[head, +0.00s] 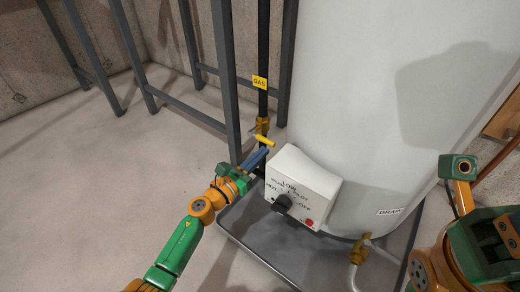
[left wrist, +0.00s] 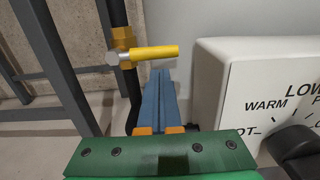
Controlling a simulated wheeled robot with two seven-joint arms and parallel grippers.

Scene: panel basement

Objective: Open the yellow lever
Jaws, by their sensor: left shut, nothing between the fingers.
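The yellow lever (head: 264,140) sits on a brass valve (head: 262,125) on the dark vertical gas pipe. In the left wrist view the yellow lever (left wrist: 155,52) sticks out to the right from the valve, roughly level and crosswise to the pipe. My left gripper (head: 262,153) has its blue fingers together and empty, just below the lever. In the left wrist view the fingertips of my left gripper (left wrist: 160,72) point at the lever's underside near its free end; I cannot tell whether they touch. Part of my right arm shows at the right edge of the head view, but not its fingers.
A white control box (head: 301,187) with a dark knob (head: 282,204) stands close right of my left gripper, on the big white tank (head: 370,90). A grey metal frame (head: 226,80) stands left of the pipe. A brass drain valve (head: 359,250) is low on the tank. Open floor lies left.

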